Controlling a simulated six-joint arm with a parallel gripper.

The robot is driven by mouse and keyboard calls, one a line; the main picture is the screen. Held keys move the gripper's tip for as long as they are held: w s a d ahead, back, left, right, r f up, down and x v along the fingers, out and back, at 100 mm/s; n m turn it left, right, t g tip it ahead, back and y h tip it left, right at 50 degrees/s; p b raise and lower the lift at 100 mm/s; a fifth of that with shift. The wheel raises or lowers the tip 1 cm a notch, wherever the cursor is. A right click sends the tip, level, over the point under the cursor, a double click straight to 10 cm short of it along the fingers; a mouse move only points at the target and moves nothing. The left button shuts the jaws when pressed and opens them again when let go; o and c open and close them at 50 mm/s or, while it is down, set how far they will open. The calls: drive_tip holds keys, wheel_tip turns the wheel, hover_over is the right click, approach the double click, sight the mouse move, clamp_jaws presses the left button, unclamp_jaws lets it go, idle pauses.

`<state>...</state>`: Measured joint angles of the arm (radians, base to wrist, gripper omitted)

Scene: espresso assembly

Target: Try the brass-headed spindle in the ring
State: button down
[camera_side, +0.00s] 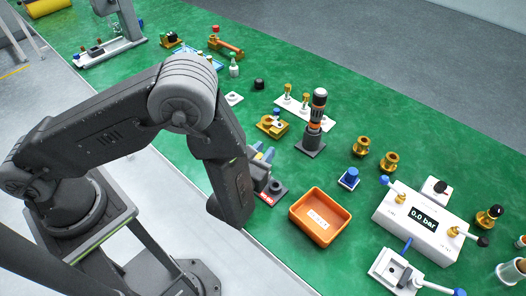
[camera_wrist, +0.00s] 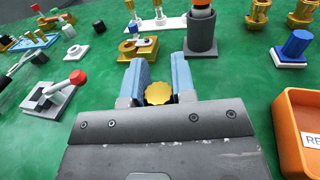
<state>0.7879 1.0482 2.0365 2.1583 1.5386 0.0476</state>
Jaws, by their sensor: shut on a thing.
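My gripper (camera_wrist: 160,80) has its two blue fingers closed around a brass scalloped head (camera_wrist: 158,94), which I take for the spindle's head. The spindle's shaft is hidden. In the side view, my gripper (camera_side: 264,156) hangs over the front part of the green bench, partly behind my own arm. Other brass-headed spindles (camera_side: 288,90) stand in a white rack.
An orange tray (camera_side: 296,213) stands right of my gripper. Behind are a brass block (camera_side: 272,126) and a dark stand holding a tall tool (camera_side: 310,141). A blue-topped piece (camera_side: 349,178) and a white gauge box (camera_side: 404,228) are farther right. Green bench shows between them.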

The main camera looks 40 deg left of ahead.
drive_tip(key=shift+f, duration=0.8)
idle(0.4)
drive_tip(key=shift+r, duration=0.1)
drive_tip(key=shift+r, duration=2.45)
drive_tip(key=shift+d, duration=0.15)
